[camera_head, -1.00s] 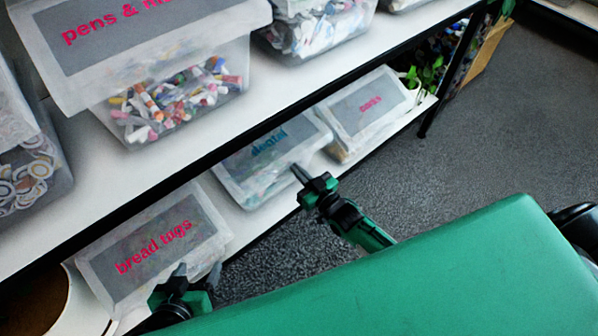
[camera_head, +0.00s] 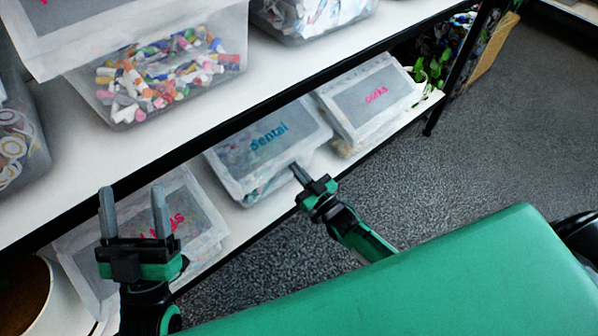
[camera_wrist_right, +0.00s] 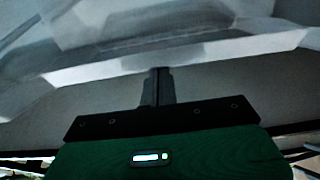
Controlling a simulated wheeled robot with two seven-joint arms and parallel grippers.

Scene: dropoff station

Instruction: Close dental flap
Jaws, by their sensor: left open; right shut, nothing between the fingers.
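The dental bin (camera_head: 240,190) is a clear plastic tub on the lower shelf. Its flap (camera_head: 265,140), with a grey label reading "dental" in blue, lies over the top; I cannot tell whether it sits flush. In the right wrist view, the shut fingers (camera_wrist_right: 157,75) point at a pale translucent plastic edge (camera_wrist_right: 180,60); contact is unclear. My left gripper (camera_head: 133,205) is open and empty, raised in front of the bread tags bin.
The bread tags bin (camera_head: 195,215) stands left of the dental bin, partly hidden by my left gripper. The corks bin (camera_head: 370,95) stands close on its right. The upper shelf edge (camera_head: 240,118) runs above them. Grey carpet (camera_head: 500,150) is open at the right.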

